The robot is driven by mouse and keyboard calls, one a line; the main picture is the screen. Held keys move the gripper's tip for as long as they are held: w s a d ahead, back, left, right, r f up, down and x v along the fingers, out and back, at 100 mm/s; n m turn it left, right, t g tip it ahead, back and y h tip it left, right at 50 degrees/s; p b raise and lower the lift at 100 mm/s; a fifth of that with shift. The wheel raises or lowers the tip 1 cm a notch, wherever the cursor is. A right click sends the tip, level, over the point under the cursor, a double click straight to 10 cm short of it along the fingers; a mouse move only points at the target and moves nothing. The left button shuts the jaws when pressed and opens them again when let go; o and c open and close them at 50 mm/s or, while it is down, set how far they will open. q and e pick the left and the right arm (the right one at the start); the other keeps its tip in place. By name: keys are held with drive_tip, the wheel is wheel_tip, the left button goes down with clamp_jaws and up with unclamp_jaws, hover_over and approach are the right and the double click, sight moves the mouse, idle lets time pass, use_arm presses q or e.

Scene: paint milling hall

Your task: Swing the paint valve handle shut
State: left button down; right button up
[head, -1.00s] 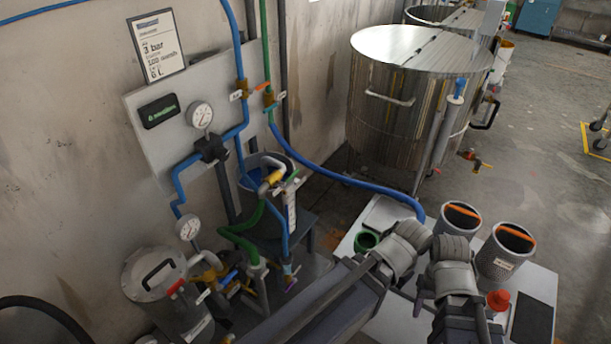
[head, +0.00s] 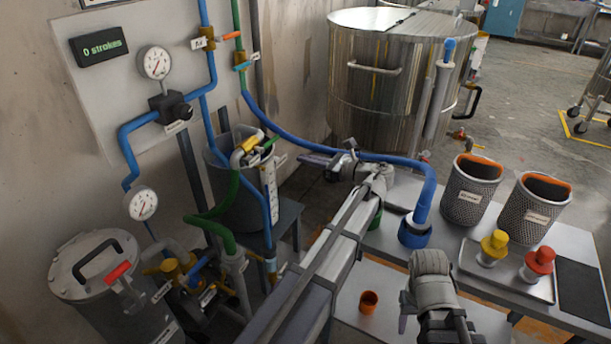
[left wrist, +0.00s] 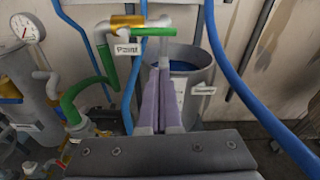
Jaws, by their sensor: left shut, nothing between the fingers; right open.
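The paint valve (head: 248,146) is a yellow and pale fitting above the grey bucket, with a short green handle (head: 267,146). In the left wrist view, the green handle (left wrist: 155,31) points right, beside the "Paint" label (left wrist: 128,49). My left gripper (head: 303,158) is shut and empty, its purple fingers pointing at the valve from the right. In the left wrist view, the fingertips (left wrist: 162,66) lie just below the handle; I cannot tell whether they touch it. My right gripper (head: 404,321) is open over the table, its fingers mostly hidden.
A blue hose (head: 290,140) runs behind my left gripper to a blue-collared fitting on the table. The grey bucket (head: 225,185) stands under the valve.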

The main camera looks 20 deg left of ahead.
sight(279, 135)
use_arm(q)
drive_tip(key=w+a+m+y, duration=0.1)
drive_tip(key=w+a, duration=0.1)
drive_tip(key=a, duration=0.8)
drive_tip(key=shift+r+b, duration=0.25)
drive_tip(key=shift+b, duration=0.1)
use_arm(e)
drive_tip(key=shift+f, duration=0.8)
use_arm(q)
drive_tip(key=shift+w+r+p, duration=0.1)
drive_tip(key=shift+r+p, duration=0.8)
drive_tip(key=shift+p, duration=0.05)
use_arm(e)
drive_tip(key=shift+r, duration=0.9)
use_arm(q)
drive_tip(key=shift+r+p, duration=0.45)
drive_tip(key=shift+r, duration=0.05)
drive_tip(key=shift+r+p, duration=0.4)
use_arm(e)
drive_tip(key=shift+r, duration=0.9)
use_arm(q)
drive_tip(key=shift+r, duration=0.1)
